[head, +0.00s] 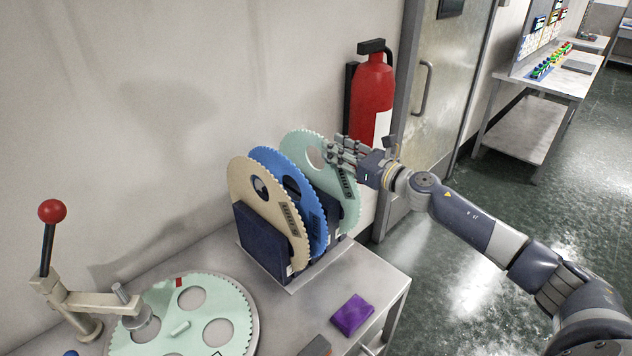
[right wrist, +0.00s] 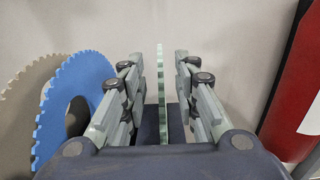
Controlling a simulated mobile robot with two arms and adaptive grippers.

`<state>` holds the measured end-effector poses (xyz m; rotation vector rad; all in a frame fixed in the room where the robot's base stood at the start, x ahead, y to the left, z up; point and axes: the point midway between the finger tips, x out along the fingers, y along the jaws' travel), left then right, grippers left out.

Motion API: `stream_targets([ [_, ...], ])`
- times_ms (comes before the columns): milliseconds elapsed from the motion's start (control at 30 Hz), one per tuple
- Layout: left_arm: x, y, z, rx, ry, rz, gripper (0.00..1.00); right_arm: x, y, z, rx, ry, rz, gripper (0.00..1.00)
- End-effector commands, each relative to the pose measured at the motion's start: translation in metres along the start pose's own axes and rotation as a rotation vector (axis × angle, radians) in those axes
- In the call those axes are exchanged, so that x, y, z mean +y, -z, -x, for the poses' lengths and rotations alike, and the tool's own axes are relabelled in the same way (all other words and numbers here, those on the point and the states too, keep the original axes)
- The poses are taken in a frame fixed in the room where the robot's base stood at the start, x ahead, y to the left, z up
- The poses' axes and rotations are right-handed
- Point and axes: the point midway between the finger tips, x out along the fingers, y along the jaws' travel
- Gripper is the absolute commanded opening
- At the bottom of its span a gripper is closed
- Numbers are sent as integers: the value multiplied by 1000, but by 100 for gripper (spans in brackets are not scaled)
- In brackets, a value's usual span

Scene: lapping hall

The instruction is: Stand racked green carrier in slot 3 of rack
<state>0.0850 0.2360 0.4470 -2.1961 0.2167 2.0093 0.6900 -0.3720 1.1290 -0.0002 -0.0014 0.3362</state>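The dark blue rack (head: 262,241) stands on the metal table against the wall. It holds a beige carrier (head: 243,188), a blue carrier (head: 318,232) and a pale green carrier (head: 295,143), all toothed discs on edge, green at the right end. My right gripper (head: 338,153) is at the green carrier's upper right edge. In the right wrist view the green carrier (right wrist: 161,85) shows edge-on between the open fingers (right wrist: 161,95), with a gap on each side. The green carrier's lower part is partly hidden by the blue one. My left gripper is not in view.
Another pale green carrier (head: 215,296) lies flat at the lower left, beside a lever with a red knob (head: 51,211). A purple block (head: 352,315) lies near the table's front edge. A red extinguisher (head: 371,95) hangs on the wall close behind my right gripper.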

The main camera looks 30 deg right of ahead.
Motion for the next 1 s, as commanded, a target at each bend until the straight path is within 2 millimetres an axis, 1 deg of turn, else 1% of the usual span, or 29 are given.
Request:
stream_targets([
  [33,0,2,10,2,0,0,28,0,-6,-8,-3,0,-4,28],
  [100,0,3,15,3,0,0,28,0,-7,-18,-4,0,-4,28],
  [300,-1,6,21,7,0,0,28,-1,-4,-37,-2,0,-2,28],
  [400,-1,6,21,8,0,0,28,-1,-2,-41,0,-1,-1,28],
  [600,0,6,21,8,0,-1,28,-1,-1,-41,0,-1,0,28],
  [633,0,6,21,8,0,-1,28,-1,-1,-41,0,-1,0,26],
  [733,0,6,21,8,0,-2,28,-1,-1,-41,0,-1,0,3],
  [767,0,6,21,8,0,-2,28,-1,-2,-41,0,-1,0,0],
  [1000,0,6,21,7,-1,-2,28,-1,-1,-40,0,-1,-1,0],
])
